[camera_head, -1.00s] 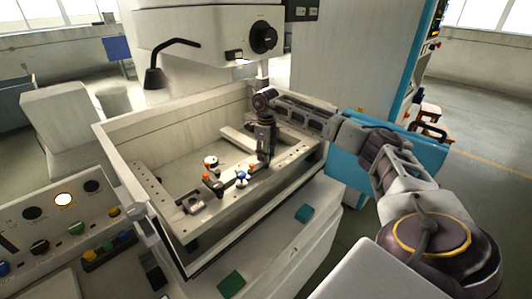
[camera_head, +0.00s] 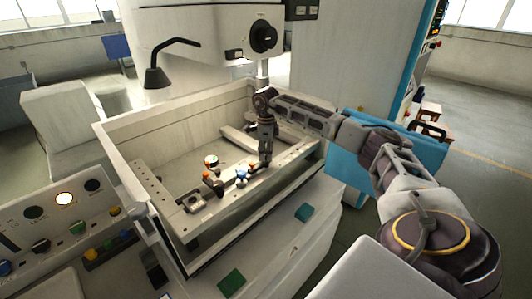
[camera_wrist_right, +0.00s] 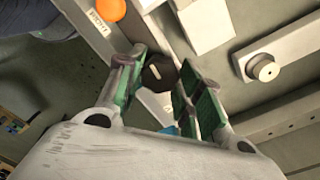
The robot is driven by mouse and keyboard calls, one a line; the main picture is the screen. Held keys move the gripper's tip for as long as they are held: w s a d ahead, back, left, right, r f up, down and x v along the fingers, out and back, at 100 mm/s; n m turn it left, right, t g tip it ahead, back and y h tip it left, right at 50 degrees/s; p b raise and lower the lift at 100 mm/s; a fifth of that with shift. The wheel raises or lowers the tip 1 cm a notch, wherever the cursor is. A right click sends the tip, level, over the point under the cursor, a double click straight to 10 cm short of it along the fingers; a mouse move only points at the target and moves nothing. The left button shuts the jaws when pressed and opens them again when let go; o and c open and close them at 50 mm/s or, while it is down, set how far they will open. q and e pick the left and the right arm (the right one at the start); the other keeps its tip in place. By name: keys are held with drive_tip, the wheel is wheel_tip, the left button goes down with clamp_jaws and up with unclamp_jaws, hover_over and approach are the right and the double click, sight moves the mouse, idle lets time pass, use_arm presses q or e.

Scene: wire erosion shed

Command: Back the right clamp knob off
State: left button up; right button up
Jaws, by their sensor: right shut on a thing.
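The right clamp knob, dark with a pale line on its top, shows in the right wrist view (camera_wrist_right: 160,73) between the green-padded fingers of my right gripper (camera_wrist_right: 163,92). The gripper is shut on it. In the head view my right gripper (camera_head: 266,164) points down at the right part of the front rail of the machine's tank (camera_head: 290,160); there its fingers hide the knob. An orange ball (camera_wrist_right: 110,9) beside a small printed label lies at the top of the wrist view, apart from the fingers. My left gripper is not in view.
A blue and white part (camera_head: 242,175) and orange-topped parts (camera_head: 206,177) sit on the rail left of my gripper. The tank walls surround the work area; a lamp (camera_head: 158,76) hangs at upper left.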

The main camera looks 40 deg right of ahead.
drive_tip(key=shift+r, duration=0.1)
drive_tip(key=o, duration=1)
drive_tip(key=shift+o, duration=0.2)
wheel_tip(320, 180, up, 12)
idle(0.8)
